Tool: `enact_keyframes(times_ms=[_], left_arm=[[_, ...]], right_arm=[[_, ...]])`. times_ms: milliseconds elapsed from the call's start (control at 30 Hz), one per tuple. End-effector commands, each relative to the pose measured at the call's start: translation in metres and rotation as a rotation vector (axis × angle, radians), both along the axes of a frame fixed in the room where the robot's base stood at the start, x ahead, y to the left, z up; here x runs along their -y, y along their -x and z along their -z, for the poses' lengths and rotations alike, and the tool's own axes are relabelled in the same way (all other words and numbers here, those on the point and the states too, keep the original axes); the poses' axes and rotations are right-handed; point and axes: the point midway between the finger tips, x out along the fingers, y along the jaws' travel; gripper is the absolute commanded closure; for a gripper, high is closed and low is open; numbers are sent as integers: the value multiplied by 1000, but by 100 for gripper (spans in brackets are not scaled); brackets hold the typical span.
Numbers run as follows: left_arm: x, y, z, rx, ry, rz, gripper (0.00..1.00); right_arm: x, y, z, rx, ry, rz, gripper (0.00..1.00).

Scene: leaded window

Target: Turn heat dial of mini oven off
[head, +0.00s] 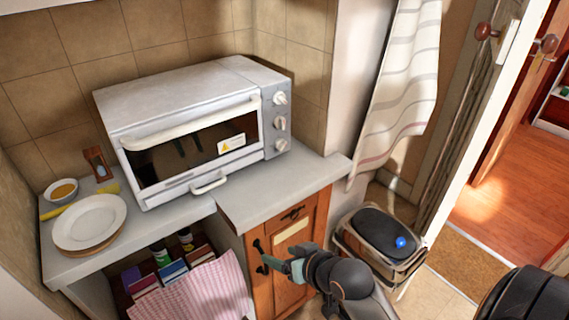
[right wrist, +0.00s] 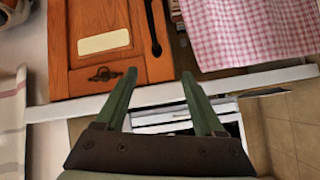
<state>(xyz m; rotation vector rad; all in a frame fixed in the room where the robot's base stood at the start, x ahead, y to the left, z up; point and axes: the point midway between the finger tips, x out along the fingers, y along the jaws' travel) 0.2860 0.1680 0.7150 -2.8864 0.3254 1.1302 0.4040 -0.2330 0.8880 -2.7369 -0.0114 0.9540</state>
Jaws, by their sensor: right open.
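The mini oven (head: 185,110) is a silver-white box on the counter, with its glass door shut. Its right front panel carries three pale knobs, a top one (head: 280,98), a middle one (head: 280,122) and a bottom one (head: 281,145). I cannot read which is the heat dial. My right gripper (head: 280,267), with green fingers, is in front of the wooden cabinet door, below and apart from the knobs. In the right wrist view the gripper (right wrist: 160,80) is open and empty, and part of the oven (right wrist: 180,117) shows beyond the fingers. My left gripper is out of view.
The grey counter (head: 270,187) has its edge above the wooden cabinet door (head: 290,235). Plates (head: 90,222) and a small bowl (head: 62,190) stand at the left. A striped towel (head: 400,90) hangs at the right, above a lidded bin (head: 380,227).

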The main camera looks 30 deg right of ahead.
Motion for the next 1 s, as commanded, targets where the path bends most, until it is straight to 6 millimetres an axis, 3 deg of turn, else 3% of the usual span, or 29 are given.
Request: enact_keyframes(times_ms=[167, 300, 400, 500, 767, 1000], left_arm=[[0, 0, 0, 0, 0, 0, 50], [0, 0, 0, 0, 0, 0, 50], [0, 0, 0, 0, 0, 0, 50], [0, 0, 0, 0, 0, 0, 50], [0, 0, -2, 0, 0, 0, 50], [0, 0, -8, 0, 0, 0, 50]], right_arm=[[26, -56, -52, 261, -155, 132, 30], [61, -95, -110, 530, -326, 259, 30], [90, -109, -148, 710, -444, 344, 30], [111, -113, -173, 836, -525, 399, 30], [128, -123, -193, 925, -582, 437, 30], [137, -161, -204, 924, -577, 435, 30]])
